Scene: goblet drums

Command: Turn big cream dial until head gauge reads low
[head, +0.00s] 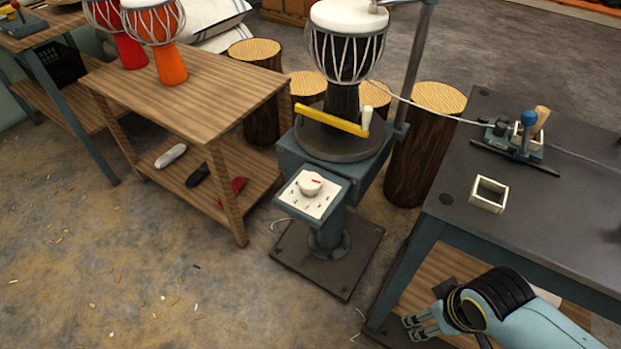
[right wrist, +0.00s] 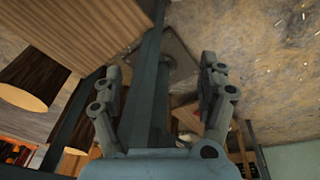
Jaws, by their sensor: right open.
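The cream dial (head: 311,183), with a red pointer mark, sits on a white marked panel (head: 309,195) at the front of a blue-grey drum stand (head: 328,222). A black goblet drum with a white head (head: 347,50) stands on it. I cannot make out a gauge. My right gripper (head: 416,328) is at the lower right, beside the right bench, well apart from the dial. In the right wrist view its fingers (right wrist: 160,72) are spread and empty, with a dark beam (right wrist: 148,85) beyond them. The dial cannot be made out there. My left gripper is out of view.
A yellow bar (head: 332,120) lies across the stand's turntable. The right bench (head: 560,215) carries a small cream open box (head: 488,194) and a blue-knobbed device (head: 520,135). A wooden shelf table (head: 190,105) stands left. The floor at front left is free apart from small scraps.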

